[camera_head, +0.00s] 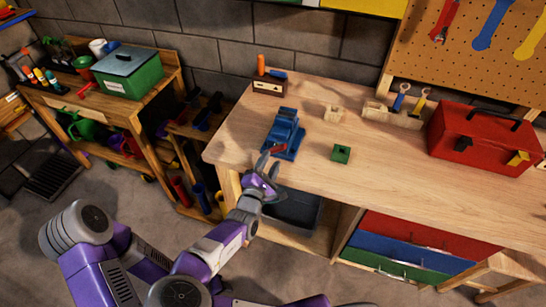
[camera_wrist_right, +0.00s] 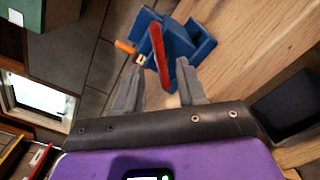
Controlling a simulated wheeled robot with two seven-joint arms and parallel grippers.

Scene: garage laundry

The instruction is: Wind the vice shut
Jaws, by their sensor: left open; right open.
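The blue vice (camera_head: 283,130) stands near the left front corner of the wooden bench (camera_head: 310,185). Its red handle (camera_head: 277,149) is on the side facing me. My right gripper (camera_head: 267,162) is open at the bench's front edge, just short of the handle. In the right wrist view the vice (camera_wrist_right: 200,40) lies beyond the fingertips, and the red handle (camera_wrist_right: 158,52) shows ahead of the gap between the open fingers (camera_wrist_right: 160,85). I cannot tell whether a finger touches it. The vice jaw gap is not clear. My left gripper is not in view.
A green block (camera_head: 341,153) and a pale wooden block (camera_head: 334,113) lie right of the vice. A small box (camera_head: 268,86) stands behind it. A red toolbox (camera_head: 485,140) is at the right. A dark bin (camera_head: 292,210) sits under the bench.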

